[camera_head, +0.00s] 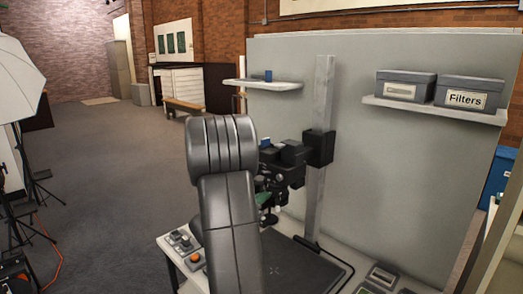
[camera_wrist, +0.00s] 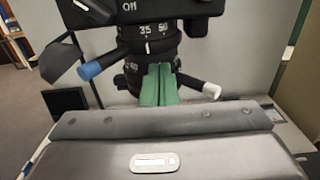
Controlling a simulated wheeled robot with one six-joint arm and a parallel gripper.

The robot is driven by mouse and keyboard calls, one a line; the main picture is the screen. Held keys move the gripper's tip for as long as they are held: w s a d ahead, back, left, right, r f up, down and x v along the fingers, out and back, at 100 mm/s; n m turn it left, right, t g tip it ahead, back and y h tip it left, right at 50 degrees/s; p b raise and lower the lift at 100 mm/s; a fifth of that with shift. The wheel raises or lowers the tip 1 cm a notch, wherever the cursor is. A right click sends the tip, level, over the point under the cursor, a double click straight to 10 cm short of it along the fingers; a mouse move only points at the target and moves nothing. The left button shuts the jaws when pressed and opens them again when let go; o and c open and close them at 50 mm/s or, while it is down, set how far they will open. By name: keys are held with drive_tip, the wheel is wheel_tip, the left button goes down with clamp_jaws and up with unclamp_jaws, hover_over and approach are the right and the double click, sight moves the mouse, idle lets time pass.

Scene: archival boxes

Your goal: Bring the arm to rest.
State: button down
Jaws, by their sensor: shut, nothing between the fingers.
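My gripper shows in the wrist view as two green fingers (camera_wrist: 160,85) pressed together, with nothing between them. In that view the fingers stand just in front of the lower part of a black copy-stand head (camera_wrist: 150,45); I cannot tell if they touch it. In the head view my grey arm rises in the middle and hides part of the stand. A bit of green shows beside the arm, close under the black head (camera_head: 291,153), which is mounted on a grey column (camera_head: 323,100).
Levers with a blue tip (camera_wrist: 90,70) and a white tip (camera_wrist: 211,91) stick out beside the fingers. The stand's dark baseboard (camera_head: 305,270) lies below. A shelf (camera_head: 430,109) at right holds two grey boxes, one labelled Filters (camera_head: 468,92). Open floor (camera_head: 110,165) lies left.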

drive_tip(key=v, duration=0.6)
drive_tip(key=shift+s+a+r, duration=0.1)
drive_tip(key=shift+r, duration=0.05)
